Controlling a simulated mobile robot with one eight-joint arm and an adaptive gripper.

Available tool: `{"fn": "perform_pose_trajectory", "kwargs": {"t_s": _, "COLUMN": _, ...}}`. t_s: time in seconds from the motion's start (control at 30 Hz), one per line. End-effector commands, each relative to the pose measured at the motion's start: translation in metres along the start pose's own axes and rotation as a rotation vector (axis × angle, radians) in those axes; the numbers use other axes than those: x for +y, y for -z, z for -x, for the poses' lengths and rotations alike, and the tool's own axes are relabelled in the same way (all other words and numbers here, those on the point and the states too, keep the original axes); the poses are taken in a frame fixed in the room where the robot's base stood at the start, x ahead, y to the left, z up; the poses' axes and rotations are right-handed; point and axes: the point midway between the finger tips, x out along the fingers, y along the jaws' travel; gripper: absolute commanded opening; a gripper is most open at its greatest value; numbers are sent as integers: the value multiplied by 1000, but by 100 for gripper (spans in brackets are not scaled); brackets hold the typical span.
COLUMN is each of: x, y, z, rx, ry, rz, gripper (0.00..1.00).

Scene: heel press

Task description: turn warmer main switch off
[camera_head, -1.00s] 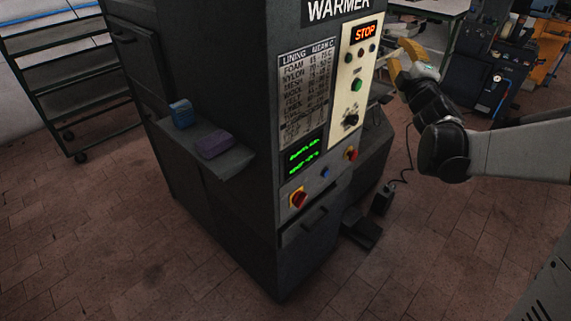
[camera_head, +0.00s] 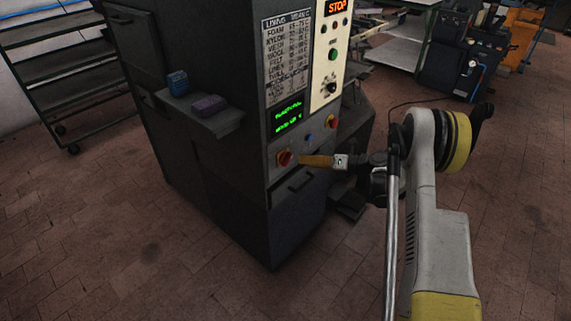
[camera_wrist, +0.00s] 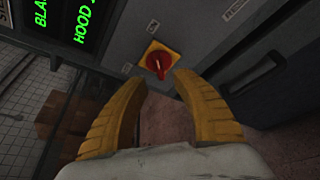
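The dark warmer cabinet (camera_head: 215,175) stands mid-left in the head view. Low on its front is a red rotary switch on a yellow plate (camera_head: 284,158). The same red switch (camera_wrist: 158,63) shows in the wrist view, its handle pointing down in that picture towards my gripper. The fingertips look just short of the handle. In the head view my gripper (camera_head: 303,161) is right beside the switch.
A second red-and-yellow switch (camera_head: 333,122) and a blue button (camera_head: 309,137) sit up and right. The display (camera_head: 288,115) is lit green and the sign (camera_head: 337,7) reads STOP. A drawer handle (camera_head: 300,183) is just below. A side shelf (camera_head: 222,121) holds two small items.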

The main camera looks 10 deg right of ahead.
Motion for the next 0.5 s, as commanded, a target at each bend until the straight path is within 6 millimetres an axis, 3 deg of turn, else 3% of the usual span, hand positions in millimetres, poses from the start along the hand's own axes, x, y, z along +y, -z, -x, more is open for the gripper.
{"fn": "perform_pose_trajectory", "kwargs": {"t_s": 0.2, "x": -1, "y": 2, "z": -46, "rx": 0, "ry": -2, "rz": 0, "gripper": 33}}
{"fn": "perform_pose_trajectory", "kwargs": {"t_s": 0.5, "x": 0, "y": 0, "z": -76, "rx": -2, "ry": -1, "rz": -1, "gripper": 33}}
